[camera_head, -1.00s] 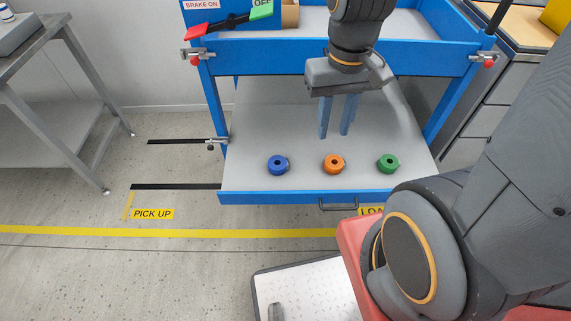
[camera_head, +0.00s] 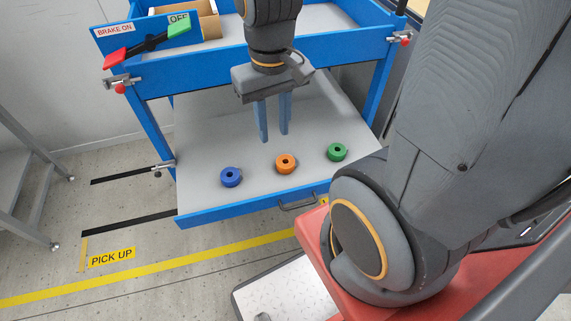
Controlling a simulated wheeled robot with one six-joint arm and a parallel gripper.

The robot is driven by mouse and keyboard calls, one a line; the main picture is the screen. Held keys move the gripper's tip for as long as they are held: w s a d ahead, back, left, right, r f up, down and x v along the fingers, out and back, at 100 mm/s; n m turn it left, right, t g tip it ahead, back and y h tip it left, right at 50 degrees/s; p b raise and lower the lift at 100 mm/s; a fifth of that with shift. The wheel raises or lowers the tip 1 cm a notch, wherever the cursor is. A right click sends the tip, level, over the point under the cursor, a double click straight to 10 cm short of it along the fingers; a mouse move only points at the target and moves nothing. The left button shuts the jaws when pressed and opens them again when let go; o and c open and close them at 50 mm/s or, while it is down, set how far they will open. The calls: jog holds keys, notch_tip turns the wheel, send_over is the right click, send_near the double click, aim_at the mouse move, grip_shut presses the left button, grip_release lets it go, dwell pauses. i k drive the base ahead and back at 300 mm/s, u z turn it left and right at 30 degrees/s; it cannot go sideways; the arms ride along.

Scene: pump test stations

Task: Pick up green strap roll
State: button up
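The green strap roll (camera_head: 337,152) lies flat at the right of a row of three rolls on the grey lower shelf (camera_head: 215,130) of the blue cart. The orange roll (camera_head: 285,164) is in the middle and the blue roll (camera_head: 231,177) is at the left. My gripper (camera_head: 274,138) points down above the shelf, with its two blue fingers apart and nothing between them. In the picture its fingertips are above and left of the orange roll, away from the green roll.
The blue cart's upper tray (camera_head: 230,48) holds a cardboard box (camera_head: 205,18) and stands behind and above the shelf. Cart posts (camera_head: 152,130) flank the shelf. A drawer-style handle (camera_head: 297,203) is on its front edge. A metal table (camera_head: 22,185) stands at left.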

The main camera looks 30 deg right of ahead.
aim_at(337, 152)
jog(key=z, duration=0.6)
jog(key=k, duration=0.45)
jog(key=z, duration=0.35)
jog(key=i, duration=0.5)
jog(key=z, duration=0.05)
